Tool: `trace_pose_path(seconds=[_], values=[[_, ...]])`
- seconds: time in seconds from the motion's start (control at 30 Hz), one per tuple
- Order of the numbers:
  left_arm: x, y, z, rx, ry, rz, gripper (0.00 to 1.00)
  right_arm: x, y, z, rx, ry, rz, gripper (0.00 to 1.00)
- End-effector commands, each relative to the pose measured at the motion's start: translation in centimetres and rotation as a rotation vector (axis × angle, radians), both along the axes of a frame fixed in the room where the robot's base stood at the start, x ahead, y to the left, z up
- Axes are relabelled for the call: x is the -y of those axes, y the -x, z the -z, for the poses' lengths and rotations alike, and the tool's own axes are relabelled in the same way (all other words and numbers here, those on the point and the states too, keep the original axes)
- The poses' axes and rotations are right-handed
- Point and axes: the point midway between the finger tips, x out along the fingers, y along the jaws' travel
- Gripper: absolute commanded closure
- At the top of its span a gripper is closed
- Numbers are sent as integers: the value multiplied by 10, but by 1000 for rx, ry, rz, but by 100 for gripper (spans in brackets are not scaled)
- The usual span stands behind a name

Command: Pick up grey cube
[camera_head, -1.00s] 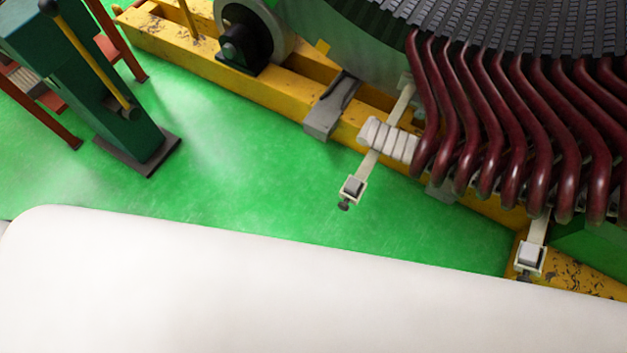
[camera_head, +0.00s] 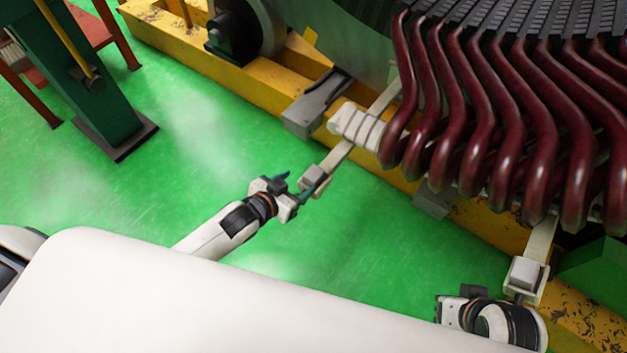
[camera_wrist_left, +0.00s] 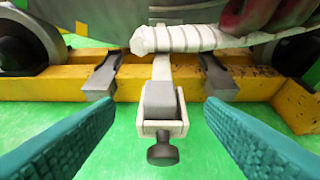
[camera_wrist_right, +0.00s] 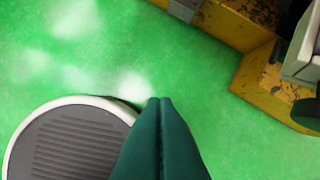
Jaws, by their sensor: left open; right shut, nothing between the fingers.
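A grey cube (camera_head: 313,176) sits in a small white holder at the end of a pale strip reaching out from the stator. My left gripper (camera_head: 296,184) is open right by this cube. In the left wrist view the grey cube (camera_wrist_left: 160,100) stands centred beyond the two teal fingers, inside its white holder with a dark knob in front. I see no contact with the fingers. A second grey cube (camera_head: 524,271) sits in a similar holder at the lower right. My right gripper (camera_wrist_right: 160,102) is shut and empty, pointing at the green floor; my right wrist shows below the second cube.
Dark red stator coils (camera_head: 480,120) hang above and right of the holders. A yellow frame (camera_head: 185,56) runs along behind them. A green post (camera_head: 85,70) stands at the left. Open green floor lies between.

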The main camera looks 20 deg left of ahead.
Motion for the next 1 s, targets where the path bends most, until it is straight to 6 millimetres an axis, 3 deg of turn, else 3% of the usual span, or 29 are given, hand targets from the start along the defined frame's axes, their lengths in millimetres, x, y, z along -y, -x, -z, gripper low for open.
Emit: trace_pose_path(seconds=[0.2,0.37,0.53,0.8,1.0], values=[[6,-17,12,-1,-1,-1,36,-10,-32,-5,164,-33,-14,100],[8,-21,14,-1,0,0,36,-13,-41,-8,212,-44,-17,100],[10,-29,22,0,0,-1,36,-20,-62,-15,336,-70,-28,100],[17,-50,37,1,-2,1,36,-37,-106,-46,643,-138,-49,100],[21,-59,42,-1,-2,2,36,-43,-119,-65,767,-167,-57,100]])
